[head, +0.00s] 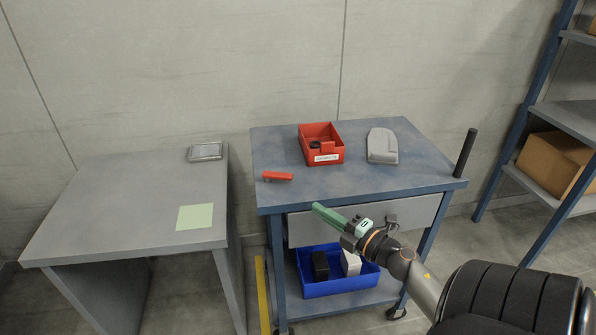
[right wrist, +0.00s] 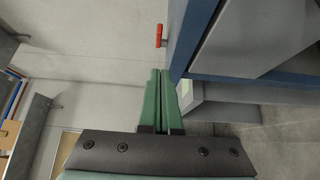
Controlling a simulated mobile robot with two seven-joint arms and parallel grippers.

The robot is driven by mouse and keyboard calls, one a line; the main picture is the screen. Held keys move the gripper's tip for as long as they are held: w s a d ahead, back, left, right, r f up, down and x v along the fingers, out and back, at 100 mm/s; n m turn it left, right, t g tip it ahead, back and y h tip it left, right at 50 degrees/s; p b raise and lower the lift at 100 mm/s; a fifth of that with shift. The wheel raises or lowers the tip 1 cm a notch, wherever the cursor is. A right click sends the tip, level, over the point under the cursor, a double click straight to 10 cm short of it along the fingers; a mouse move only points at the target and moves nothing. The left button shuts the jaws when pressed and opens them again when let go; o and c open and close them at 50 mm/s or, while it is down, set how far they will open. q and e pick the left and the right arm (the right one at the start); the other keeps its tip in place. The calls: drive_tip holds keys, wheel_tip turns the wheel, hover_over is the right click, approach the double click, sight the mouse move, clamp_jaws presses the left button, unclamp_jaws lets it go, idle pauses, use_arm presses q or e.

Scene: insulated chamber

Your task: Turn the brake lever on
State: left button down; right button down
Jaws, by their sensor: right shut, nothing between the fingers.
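A red lever (head: 277,176), which looks like the brake lever, sits at the front left corner of the blue cart top (head: 350,180). In the right wrist view the red lever (right wrist: 159,35) stands out from the cart's top on a short grey mount, beyond my fingertips. My right gripper (head: 317,208) has green fingers, is shut and empty, and is in front of the cart's drawer, below and right of the lever. In the right wrist view its fingers (right wrist: 160,73) lie together, apart from the lever. My left gripper is not in view.
A red bin (head: 336,157) and a grey case (head: 382,146) are on the cart. A black handle (head: 465,153) rises at its right. A blue bin (head: 341,285) sits on the lower shelf. A grey table (head: 130,205) stands left, a shelf rack (head: 565,115) right.

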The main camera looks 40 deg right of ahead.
sight(286, 196)
drive_tip(key=w+a+h, duration=0.1)
drive_tip(key=w, duration=0.2)
drive_tip(key=w+a+m+h+p, duration=0.1)
drive_tip(key=w, duration=0.2)
drive_tip(key=w+m+h+p, duration=0.1)
drive_tip(key=w, duration=0.3)
drive_tip(key=shift+a+r+h, duration=0.3)
drive_tip(key=shift+a, duration=0.1)
drive_tip(key=shift+w+d+f+b, duration=0.1)
drive_tip(key=shift+w+d+b, duration=0.15)
drive_tip(key=shift+w+d, duration=0.25)
drive_tip(key=shift+w+d+b, duration=0.25)
drive_tip(key=shift+d, duration=0.3)
drive_tip(key=shift+w+d, duration=0.3)
drive_tip(key=shift+d, duration=0.15)
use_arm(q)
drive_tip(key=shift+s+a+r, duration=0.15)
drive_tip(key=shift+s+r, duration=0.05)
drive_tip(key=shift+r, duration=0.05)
use_arm(e)
drive_tip(key=shift+d, duration=0.1)
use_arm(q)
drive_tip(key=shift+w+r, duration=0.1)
